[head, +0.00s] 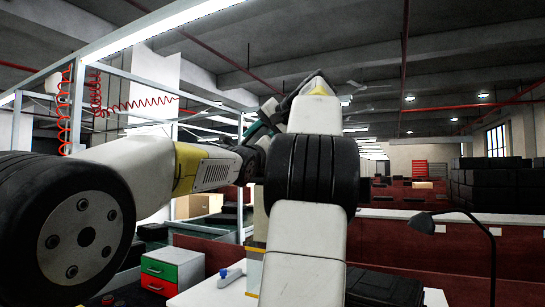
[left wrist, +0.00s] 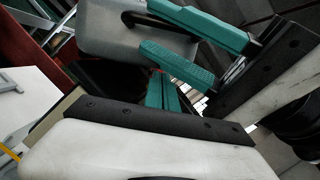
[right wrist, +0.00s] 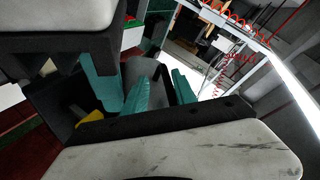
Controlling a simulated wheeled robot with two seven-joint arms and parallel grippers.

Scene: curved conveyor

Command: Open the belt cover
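I cannot make out the belt cover in any view. My raised arms fill the middle of the head view and hide much behind them. Teal fingers of my right gripper (head: 260,128) show partly behind its black arm joint. In the right wrist view, the teal fingers of this gripper (right wrist: 140,88) stand apart, with no clear object held. In the left wrist view, the teal fingers of my left gripper (left wrist: 185,58) are also spread apart. A grey rounded body (left wrist: 105,40) with a black bar shows beyond them; I cannot tell what it is.
A white worktop (head: 200,294) lies low ahead, with a small cabinet (head: 172,270) with green and red drawers at its left. A dark lamp (head: 462,222) stands at the right. A metal frame (head: 125,75) with red coiled hoses rises at the left. Dark crates (head: 490,185) are stacked far right.

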